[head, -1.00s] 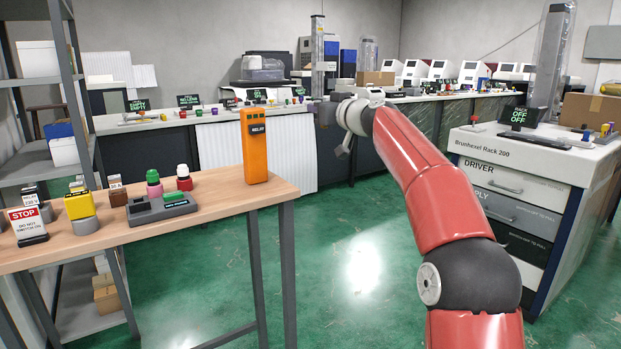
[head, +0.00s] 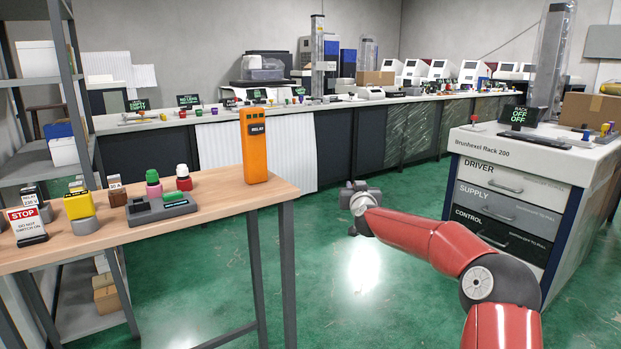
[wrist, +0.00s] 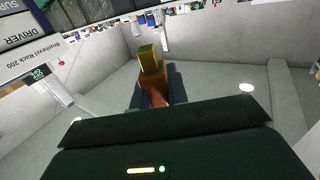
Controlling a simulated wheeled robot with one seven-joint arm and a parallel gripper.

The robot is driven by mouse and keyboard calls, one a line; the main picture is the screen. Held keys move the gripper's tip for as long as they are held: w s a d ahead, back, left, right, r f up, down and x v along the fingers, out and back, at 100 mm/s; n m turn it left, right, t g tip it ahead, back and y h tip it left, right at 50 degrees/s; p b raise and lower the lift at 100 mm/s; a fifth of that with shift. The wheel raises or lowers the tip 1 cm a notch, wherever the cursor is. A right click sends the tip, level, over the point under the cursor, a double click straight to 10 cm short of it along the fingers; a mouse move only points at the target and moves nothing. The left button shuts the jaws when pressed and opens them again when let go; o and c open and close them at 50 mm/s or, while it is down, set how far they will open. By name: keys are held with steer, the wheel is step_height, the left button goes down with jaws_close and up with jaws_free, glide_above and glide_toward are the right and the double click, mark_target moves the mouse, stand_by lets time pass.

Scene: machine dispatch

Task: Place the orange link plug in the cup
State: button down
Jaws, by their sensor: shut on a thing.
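My gripper (wrist: 156,88) is shut on an orange block with a yellowish end in the wrist view, which I take to be the orange link plug (wrist: 149,60). The dark fingers stand on either side of its lower part and partly hide it. In the head view my gripper's end of the arm (head: 358,198) is over the green floor, right of the wooden table; the plug cannot be made out there. I cannot pick out the cup for certain in either view.
The wooden table (head: 215,215) at left carries an orange RELAY box (head: 254,150), a grey device (head: 160,208), a yellow block (head: 78,205) and a STOP sign (head: 27,224). A drawer cabinet (head: 510,190) stands at right. A long bench lines the back. Open floor lies between.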

steer(key=s+d+f+m+h, duration=0.2)
steer(key=s+d+f, duration=0.15)
steer(key=f, duration=0.85)
steer(key=s+d+f+m+h, duration=0.1)
steer(key=s+d+f+h, duration=0.25)
steer(key=f, duration=0.75)
steer(key=s+a+f+y, duration=0.1)
steer(key=s+f, duration=0.2)
steer(key=s, duration=0.4)
steer(key=s+a+f+n+y, duration=0.1)
steer(key=s+a+f+y, duration=0.1)
steer(key=s, duration=0.5)
steer(key=s+a+f+n+y, duration=0.1)
steer(key=s+f, duration=0.4)
steer(key=s, duration=0.2)
steer(key=shift+s+a, duration=0.3)
steer(key=shift+y, duration=0.25)
